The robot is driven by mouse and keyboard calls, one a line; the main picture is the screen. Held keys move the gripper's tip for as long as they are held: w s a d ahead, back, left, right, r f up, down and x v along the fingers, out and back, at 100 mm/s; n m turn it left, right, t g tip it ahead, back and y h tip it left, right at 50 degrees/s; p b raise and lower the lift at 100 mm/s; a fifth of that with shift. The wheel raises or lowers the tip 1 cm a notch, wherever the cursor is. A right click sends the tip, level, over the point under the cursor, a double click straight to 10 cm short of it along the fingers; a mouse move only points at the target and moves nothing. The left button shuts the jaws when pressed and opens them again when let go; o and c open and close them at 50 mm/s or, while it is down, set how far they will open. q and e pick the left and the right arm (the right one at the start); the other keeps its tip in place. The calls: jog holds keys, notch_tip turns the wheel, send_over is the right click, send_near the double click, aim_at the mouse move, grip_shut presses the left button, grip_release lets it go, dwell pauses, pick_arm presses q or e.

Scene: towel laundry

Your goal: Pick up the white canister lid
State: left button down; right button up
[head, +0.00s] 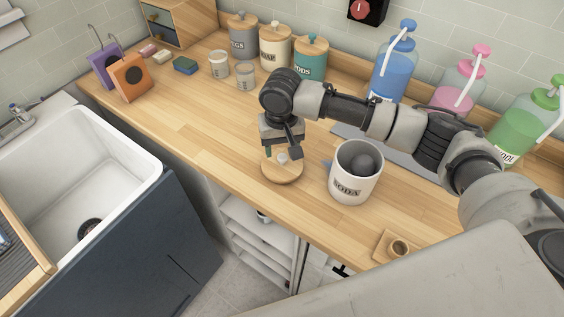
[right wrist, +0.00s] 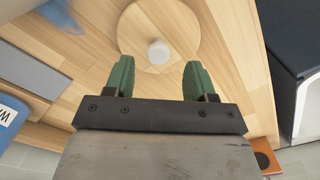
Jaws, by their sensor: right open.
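The white canister lid (head: 281,174) is a round wooden disc with a small white knob, lying flat on the wooden counter. It also shows in the right wrist view (right wrist: 183,30), its knob slightly beyond the fingertips. My right gripper (head: 282,154) is above the lid, pointing down, and partly hides it. In the right wrist view the green fingers (right wrist: 157,75) are spread apart with nothing between them. The white canister (head: 345,186), marked SODA, stands uncovered to the right of the lid, with a grey rounded shape inside. My left gripper is not in view.
Lidded canisters (head: 276,48) stand along the back. Blue (head: 391,72), pink and green pump bottles stand at the back right. Two glass cups (head: 245,74) sit left of my arm. A small wooden piece (head: 398,248) lies near the front edge. Counter left of the lid is clear.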

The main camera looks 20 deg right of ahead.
aim_at(283, 156)
jog(key=f, duration=0.3)
jog(key=shift+s+d+f+p, duration=0.1)
jog(key=shift+s+f+p, duration=0.1)
jog(key=shift+p, duration=0.15)
jog(key=shift+f, duration=0.2)
jog(key=shift+w, duration=0.1)
jog(key=c, duration=1)
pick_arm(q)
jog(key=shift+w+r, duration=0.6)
